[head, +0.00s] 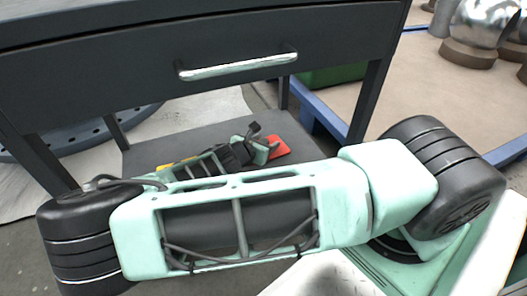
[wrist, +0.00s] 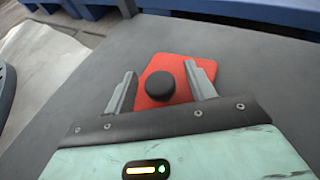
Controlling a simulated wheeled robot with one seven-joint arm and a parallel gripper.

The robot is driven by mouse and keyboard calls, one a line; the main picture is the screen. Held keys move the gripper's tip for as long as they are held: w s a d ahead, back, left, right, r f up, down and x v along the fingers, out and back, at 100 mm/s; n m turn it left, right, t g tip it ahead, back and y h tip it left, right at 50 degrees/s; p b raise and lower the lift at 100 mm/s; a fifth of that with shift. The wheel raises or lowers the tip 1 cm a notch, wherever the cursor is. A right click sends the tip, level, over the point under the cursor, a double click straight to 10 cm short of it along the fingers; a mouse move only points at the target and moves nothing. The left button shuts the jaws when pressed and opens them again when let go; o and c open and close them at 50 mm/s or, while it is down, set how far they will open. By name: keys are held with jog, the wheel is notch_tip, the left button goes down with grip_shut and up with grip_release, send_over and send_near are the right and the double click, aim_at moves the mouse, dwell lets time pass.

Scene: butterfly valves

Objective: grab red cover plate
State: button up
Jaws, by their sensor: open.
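The red cover plate (wrist: 203,75) lies on the dark grey lower shelf of the table. A round black knob (wrist: 161,85) stands on it. In the wrist view my gripper (wrist: 163,83) is open, with one finger on each side of the knob. I cannot tell whether the fingers touch the plate. In the head view the plate (head: 279,147) shows only in part, and my gripper (head: 262,141) is just left of it. My arm hides much of the shelf there.
A dark table with a drawer and a silver handle (head: 238,66) stands above the shelf (head: 190,127). Its legs flank the shelf. A blue frame (head: 318,112) is behind at the right. Bare shelf surrounds the plate in the wrist view.

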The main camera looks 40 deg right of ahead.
jog(key=c, duration=1.1)
jog(key=shift+r, duration=0.2)
jog(key=shift+c, duration=0.2)
